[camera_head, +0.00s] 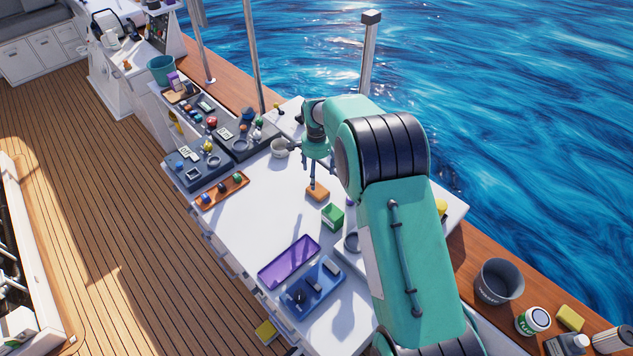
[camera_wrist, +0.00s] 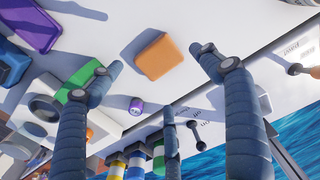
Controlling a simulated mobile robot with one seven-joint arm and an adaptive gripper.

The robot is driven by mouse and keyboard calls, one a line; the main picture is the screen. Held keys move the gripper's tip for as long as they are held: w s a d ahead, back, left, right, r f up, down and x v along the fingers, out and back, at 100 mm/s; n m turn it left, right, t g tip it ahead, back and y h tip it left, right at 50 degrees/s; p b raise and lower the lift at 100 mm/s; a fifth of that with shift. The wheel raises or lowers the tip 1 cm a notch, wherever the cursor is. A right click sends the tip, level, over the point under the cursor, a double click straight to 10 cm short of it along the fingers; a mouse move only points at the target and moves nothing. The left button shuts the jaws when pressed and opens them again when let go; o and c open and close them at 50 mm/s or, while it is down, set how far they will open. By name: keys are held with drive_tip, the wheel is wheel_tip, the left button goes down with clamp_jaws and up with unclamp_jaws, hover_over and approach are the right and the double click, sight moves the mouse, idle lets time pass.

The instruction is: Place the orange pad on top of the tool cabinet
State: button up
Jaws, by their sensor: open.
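The orange pad (camera_head: 318,192) lies on the white top of a long cabinet (camera_head: 240,225) with drawers down its left side; I cannot tell whether this is the tool cabinet. My gripper (camera_head: 313,177) is over the pad, pointing down. In the wrist view the pad (camera_wrist: 158,57) shows between the spread fingers of my open gripper (camera_wrist: 156,62), apart from them, with a shadow beside it. No finger visibly touches the pad. My arm hides part of the right side of the white top.
A green box (camera_head: 333,217) stands close to the pad. A purple tray (camera_head: 288,262) and a blue tray (camera_head: 318,285) lie nearer. The white top's middle left is clear.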

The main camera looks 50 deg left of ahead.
drive_tip(key=shift+r, duration=1.85)
